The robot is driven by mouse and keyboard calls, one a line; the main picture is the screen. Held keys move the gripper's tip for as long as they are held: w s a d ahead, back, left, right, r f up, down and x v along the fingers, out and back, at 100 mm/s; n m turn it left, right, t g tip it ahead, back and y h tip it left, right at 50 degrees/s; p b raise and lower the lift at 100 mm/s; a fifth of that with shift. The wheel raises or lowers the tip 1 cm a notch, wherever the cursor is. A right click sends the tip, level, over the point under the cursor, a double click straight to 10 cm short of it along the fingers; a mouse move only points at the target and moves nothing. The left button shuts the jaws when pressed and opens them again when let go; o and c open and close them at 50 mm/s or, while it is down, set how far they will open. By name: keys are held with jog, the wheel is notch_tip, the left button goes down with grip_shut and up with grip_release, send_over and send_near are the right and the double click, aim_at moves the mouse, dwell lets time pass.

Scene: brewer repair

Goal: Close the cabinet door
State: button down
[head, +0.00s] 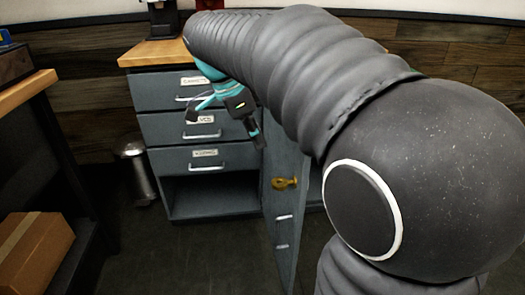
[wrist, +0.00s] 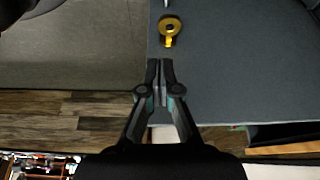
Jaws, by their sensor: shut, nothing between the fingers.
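The blue-grey cabinet door (head: 284,225) stands open in the head view, jutting from the cabinet (head: 215,160) towards me, and I see it at a steep angle. A brass knob or lock (head: 285,183) is on it. In the wrist view a large grey panel that looks like the door (wrist: 240,65) fills the right side, with the brass piece (wrist: 171,30) near its left edge. My gripper (head: 194,112) is left of the door, in front of the drawers in the head view. In the wrist view my gripper (wrist: 160,65) is shut and empty, below the brass piece. Contact cannot be told.
Labelled drawers with handles (head: 205,134) sit above an open compartment. A metal bin (head: 136,170) stands left of the cabinet. A wooden-topped bench (head: 25,85) and a cardboard box (head: 35,250) are at far left. My arm hides the right side. Floor before the cabinet is clear.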

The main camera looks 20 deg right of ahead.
send_over(283, 186)
jog(key=shift+m, duration=0.3)
notch_tip(283, 186, down, 9)
jog(key=shift+f, duration=0.1)
jog(key=shift+s+d, duration=0.15)
jog(key=shift+d, duration=0.5)
jog(key=shift+d, duration=0.1)
